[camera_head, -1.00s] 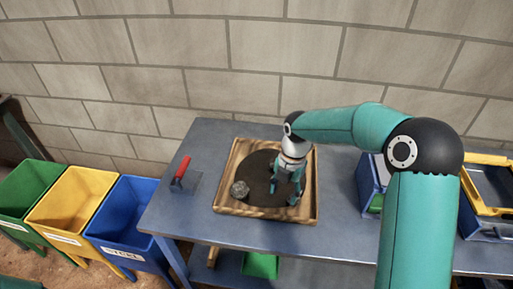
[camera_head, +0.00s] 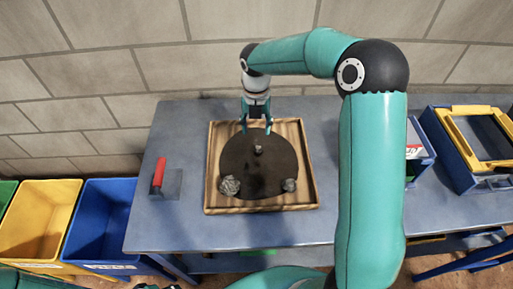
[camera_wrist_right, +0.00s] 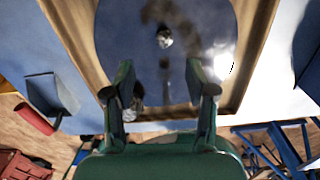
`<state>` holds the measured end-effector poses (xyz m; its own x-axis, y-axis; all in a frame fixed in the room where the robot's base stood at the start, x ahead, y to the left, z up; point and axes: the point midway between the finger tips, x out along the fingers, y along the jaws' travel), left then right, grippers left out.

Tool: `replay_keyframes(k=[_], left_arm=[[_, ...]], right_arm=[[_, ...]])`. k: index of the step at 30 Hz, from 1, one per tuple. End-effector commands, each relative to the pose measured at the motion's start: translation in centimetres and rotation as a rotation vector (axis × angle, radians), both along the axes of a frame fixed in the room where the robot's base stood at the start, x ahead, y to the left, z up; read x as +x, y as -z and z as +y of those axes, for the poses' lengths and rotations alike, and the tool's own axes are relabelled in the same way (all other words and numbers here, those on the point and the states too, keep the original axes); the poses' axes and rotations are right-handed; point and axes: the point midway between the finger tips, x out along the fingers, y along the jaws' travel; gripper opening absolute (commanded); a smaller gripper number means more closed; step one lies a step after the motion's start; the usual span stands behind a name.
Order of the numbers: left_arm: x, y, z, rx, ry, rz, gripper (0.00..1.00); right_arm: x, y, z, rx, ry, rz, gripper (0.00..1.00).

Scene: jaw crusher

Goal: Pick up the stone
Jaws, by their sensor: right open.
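Three grey stones lie on the dark round patch in the wooden tray (camera_head: 312,197). One is at the front left (camera_head: 230,185), one at the front right (camera_head: 290,185), and a smaller one nearer the middle (camera_head: 258,149). My right gripper (camera_head: 256,128) points down over the tray's back part, open and empty, just behind the small stone. In the right wrist view the open fingers (camera_wrist_right: 163,90) stand apart; one stone (camera_wrist_right: 164,37) shows beyond them, and another (camera_wrist_right: 132,103) is partly hidden by the left finger. My left gripper is not seen.
A red-handled tool (camera_head: 159,173) lies left of the tray on the blue table (camera_head: 190,228). Blue (camera_head: 103,215) and yellow (camera_head: 38,215) bins stand at the left. A yellow-rimmed blue box (camera_head: 470,150) sits at the right. A block wall rises behind the table.

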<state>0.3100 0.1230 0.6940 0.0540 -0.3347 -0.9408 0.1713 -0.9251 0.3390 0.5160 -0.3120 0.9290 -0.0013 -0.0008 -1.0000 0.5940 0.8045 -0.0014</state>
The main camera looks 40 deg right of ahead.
Motion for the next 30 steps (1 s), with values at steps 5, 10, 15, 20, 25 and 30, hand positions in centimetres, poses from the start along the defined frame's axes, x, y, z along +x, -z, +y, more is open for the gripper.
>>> replay_keyframes(k=[5, 10, 15, 20, 25, 30], left_arm=[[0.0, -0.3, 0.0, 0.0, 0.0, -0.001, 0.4], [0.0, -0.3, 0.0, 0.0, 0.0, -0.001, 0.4], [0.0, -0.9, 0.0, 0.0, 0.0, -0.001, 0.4], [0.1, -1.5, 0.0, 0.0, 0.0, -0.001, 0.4], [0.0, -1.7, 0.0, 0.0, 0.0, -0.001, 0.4], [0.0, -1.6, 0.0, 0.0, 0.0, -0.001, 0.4]], right_arm=[[-0.2, 3.0, -0.1, 0.001, 0.005, 0.003, 0.56], [-0.1, 4.0, -0.2, 0.001, 0.005, -0.001, 0.56], [-0.3, 5.4, -0.5, 0.002, 0.006, 0.005, 0.56], [-0.3, 7.8, -0.8, 0.002, 0.007, 0.005, 0.56], [-0.2, 9.1, -0.8, 0.001, 0.005, 0.001, 0.56], [-0.2, 9.2, -0.8, 0.001, 0.006, -0.001, 0.56]])
